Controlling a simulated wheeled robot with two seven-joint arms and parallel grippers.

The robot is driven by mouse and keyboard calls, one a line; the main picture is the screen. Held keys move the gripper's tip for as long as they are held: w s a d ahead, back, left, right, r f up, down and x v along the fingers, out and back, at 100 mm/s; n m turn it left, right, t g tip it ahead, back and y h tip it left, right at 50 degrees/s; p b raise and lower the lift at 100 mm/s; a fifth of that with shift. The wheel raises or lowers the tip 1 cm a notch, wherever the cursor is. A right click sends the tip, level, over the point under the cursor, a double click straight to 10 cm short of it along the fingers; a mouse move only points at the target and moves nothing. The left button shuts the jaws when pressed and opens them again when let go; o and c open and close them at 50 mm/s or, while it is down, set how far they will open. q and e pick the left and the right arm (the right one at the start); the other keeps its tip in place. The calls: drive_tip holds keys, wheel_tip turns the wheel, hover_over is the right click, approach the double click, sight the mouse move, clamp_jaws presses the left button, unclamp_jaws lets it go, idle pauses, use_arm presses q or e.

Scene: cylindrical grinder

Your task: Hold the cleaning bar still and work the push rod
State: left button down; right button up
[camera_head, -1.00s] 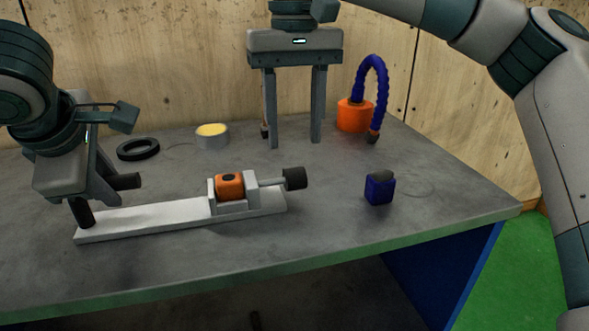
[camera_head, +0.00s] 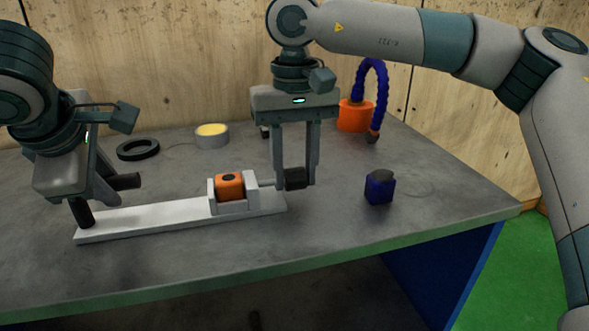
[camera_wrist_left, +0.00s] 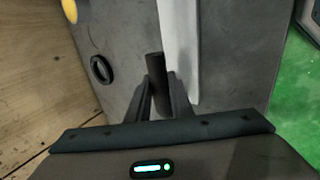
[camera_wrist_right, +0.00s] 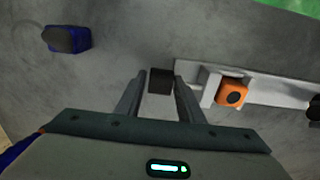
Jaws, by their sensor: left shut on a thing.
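The cleaning bar (camera_head: 150,217) is a long pale bar lying on the table. My left gripper (camera_head: 100,198) is shut on the dark cylindrical handle at its left end, which also shows between the fingers in the left wrist view (camera_wrist_left: 155,68). An orange block (camera_head: 230,186) sits in the holder near the bar's right end. The push rod's black knob (camera_head: 296,178) sticks out to the right of it. My right gripper (camera_head: 295,184) points down with its fingers on either side of the knob. In the right wrist view the knob (camera_wrist_right: 160,80) sits between the open fingertips, with narrow gaps.
A small blue block with a dark top (camera_head: 379,188) stands right of my right gripper. Behind are an orange base with a blue hose (camera_head: 354,115), a round tin with yellow content (camera_head: 211,135) and a black ring (camera_head: 138,149). The table front is clear.

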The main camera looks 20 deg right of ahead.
clamp_jaws()
drive_tip(key=shift+a, duration=1.75)
drive_tip(key=shift+o, duration=2.1)
unclamp_jaws()
